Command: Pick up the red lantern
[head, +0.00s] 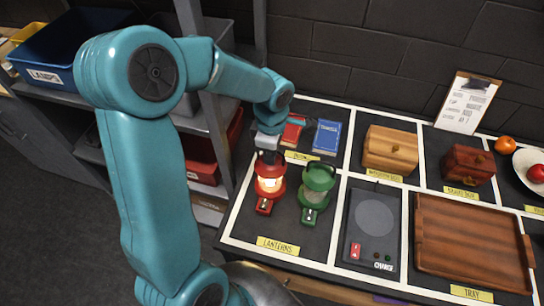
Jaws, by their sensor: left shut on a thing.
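The red lantern (268,186) stands upright in the left part of the table's lanterns cell, its window glowing. My left gripper (267,150) is directly above it and shut on its top; the arm partly hides the contact. I cannot tell whether the lantern's base touches the table. A green lantern (316,190), unlit, stands just to its right, close beside it. My right gripper is not in view.
Behind are a red book (291,131) and a blue book (326,136). To the right are a dark pad (372,228) with a red switch, a wooden tray (470,240), two wooden boxes (390,150) (468,165), and a clipboard (467,103). Shelves with bins (45,75) stand left.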

